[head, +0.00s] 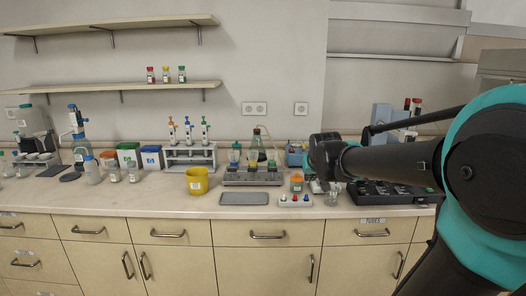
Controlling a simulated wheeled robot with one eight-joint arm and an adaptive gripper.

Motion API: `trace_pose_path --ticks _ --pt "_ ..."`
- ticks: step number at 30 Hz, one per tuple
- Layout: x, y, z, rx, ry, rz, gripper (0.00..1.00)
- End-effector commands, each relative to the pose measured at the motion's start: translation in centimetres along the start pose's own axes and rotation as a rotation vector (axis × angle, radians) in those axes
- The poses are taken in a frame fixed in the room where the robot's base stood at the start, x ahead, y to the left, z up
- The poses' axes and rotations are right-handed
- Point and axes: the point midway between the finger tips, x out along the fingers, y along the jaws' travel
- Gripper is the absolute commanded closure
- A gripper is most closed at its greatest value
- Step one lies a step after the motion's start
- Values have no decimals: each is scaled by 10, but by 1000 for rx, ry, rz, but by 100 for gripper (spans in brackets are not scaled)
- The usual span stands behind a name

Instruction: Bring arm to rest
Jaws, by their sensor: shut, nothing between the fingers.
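My arm reaches in from the right edge, with a black forearm and teal joint covers. It stretches left across the bench. My gripper (330,182) is at its far end, small and dark, over the back half of the worktop right of centre. It is shut and holds nothing. Its fingers are hard to make out against the small items around it.
The bench (130,201) carries a yellow bucket (197,181), a grey tray (244,198), a pipette stand (189,157) and an orange-capped jar (296,182). A black rack (385,193) lies under my forearm. Wall shelves (110,88) hang at left.

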Motion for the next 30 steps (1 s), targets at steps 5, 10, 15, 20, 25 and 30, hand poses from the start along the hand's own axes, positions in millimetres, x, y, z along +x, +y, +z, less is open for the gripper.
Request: trace_pose_path --ticks 5,10,15,20,25,30 --pt "5 8 55 2 -66 6 100" --pt "6 16 132 3 -158 7 100" --pt "0 23 235 3 -282 3 100" --pt "-10 25 300 3 -362 -6 100" --pt "-14 25 326 1 -395 -11 100" --pt "-15 25 327 1 -396 -11 100"
